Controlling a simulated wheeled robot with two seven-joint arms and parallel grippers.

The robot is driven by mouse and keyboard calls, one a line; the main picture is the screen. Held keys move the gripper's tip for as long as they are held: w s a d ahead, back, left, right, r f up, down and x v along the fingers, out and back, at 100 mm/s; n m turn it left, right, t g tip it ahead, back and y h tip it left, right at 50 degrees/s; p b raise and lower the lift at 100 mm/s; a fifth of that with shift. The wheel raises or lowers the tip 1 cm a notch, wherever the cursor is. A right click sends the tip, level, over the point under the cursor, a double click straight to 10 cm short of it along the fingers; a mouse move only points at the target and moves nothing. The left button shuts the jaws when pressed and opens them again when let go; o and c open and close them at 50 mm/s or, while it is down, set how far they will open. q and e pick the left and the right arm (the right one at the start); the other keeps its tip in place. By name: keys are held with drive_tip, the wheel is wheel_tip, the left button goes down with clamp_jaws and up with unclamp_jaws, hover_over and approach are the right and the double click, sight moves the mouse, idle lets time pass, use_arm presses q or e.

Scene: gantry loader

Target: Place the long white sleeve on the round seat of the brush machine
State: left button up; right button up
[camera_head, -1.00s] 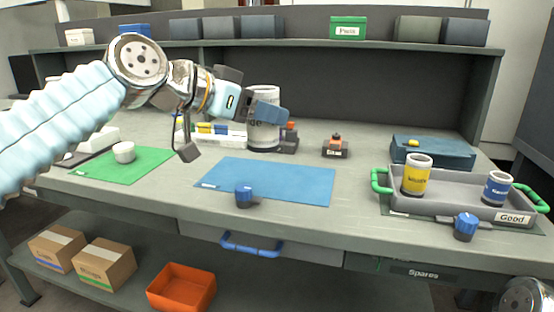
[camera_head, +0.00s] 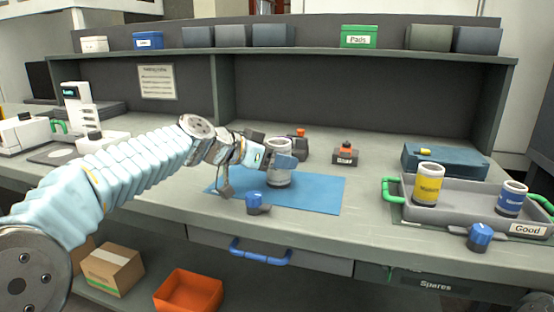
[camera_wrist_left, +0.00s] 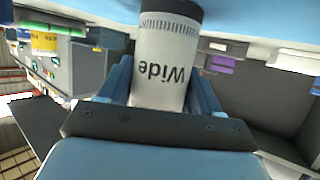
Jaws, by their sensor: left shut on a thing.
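In the left wrist view the sleeve (camera_wrist_left: 163,58) reads "Wide" and sits between the blue fingers (camera_wrist_left: 165,88). A dark device with an orange top (camera_head: 300,134) stands behind the sleeve, partly hidden. No round seat can be made out, so I cannot tell which machine is the brush machine. My right gripper is out of view.
A grey "Good" tray (camera_head: 462,214) with green handles holds a yellow-labelled can (camera_head: 429,186) and a blue-labelled can (camera_head: 512,199). Blue knobs (camera_head: 255,202) stand near the front edge. A small orange-topped box (camera_head: 345,153) is at the back. A white machine (camera_head: 82,112) stands left.

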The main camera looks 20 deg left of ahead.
use_arm(q)
drive_tip(key=o, duration=1.5)
